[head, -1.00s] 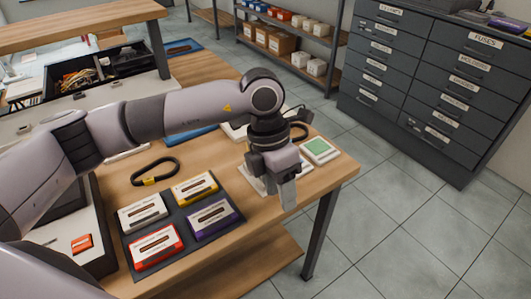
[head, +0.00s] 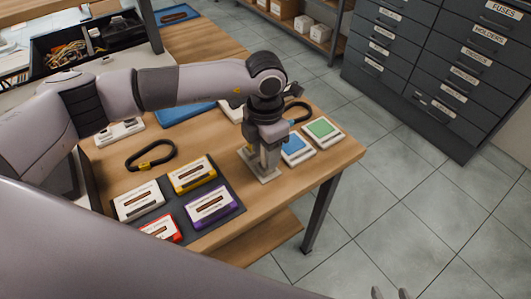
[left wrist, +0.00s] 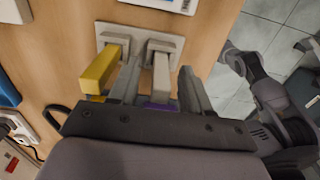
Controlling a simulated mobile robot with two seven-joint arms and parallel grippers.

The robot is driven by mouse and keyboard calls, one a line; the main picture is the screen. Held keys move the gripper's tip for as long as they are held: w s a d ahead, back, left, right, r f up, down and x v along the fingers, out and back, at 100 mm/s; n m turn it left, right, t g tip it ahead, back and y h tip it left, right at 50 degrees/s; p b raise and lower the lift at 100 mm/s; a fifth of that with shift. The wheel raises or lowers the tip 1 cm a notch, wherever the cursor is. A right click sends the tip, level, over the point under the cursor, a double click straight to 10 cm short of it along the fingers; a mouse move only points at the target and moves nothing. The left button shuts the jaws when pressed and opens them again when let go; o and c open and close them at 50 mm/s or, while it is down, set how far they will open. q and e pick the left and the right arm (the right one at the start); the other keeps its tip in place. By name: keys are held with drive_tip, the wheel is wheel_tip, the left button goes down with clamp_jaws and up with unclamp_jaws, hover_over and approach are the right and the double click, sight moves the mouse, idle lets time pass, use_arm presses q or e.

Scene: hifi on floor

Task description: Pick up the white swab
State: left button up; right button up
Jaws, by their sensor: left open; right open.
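In the left wrist view the white swab (left wrist: 161,78) is a pale upright block on a small grey stand (left wrist: 172,42). A yellow swab (left wrist: 98,72) stands on a similar base just to its left. My left gripper (left wrist: 163,88) is open, with one finger on each side of the white swab; whether either touches it I cannot tell. In the head view my left gripper (head: 262,158) points down over the stand near the table's right side, largely hiding the swabs. My right gripper (head: 390,294) is open and empty at the bottom edge, over the floor.
A blue pad (head: 295,147) and a green pad (head: 321,128) lie behind the stand. A dark tray (head: 232,208) of several cassettes and a black strap loop (head: 150,160) lie to the left. Drawer cabinets (head: 440,70) stand beyond clear floor.

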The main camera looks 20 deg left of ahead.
use_arm(q)
drive_tip(key=shift+f, duration=0.2)
clamp_jaws()
drive_tip(key=shift+r, duration=0.1)
